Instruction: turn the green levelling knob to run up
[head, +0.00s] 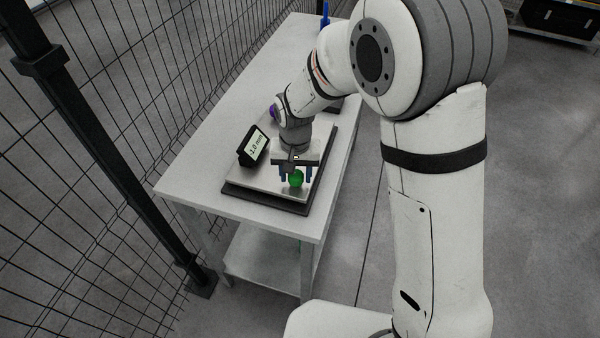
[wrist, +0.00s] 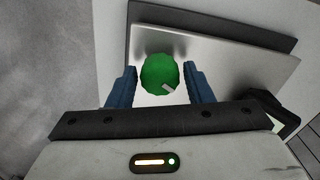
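The green levelling knob (head: 296,179) sits on a metal plate (head: 240,184) with a dark base, on the table. In the wrist view the knob (wrist: 160,74) is round and faceted, with a pale mark at its lower right. My gripper (head: 296,178) points down at the knob. Its two blue fingers (wrist: 160,80) stand on either side of the knob, with a visible gap on each side, so it is open and holds nothing. A small display (head: 254,146) on the plate reads about 1.0 mm; it is partly visible in the wrist view.
A purple thing (head: 273,112) is partly hidden behind my wrist, and a blue upright thing (head: 325,14) stands at the table's far end. A black mesh fence (head: 110,130) runs along the table's left side. The table's near left top (head: 185,180) is bare.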

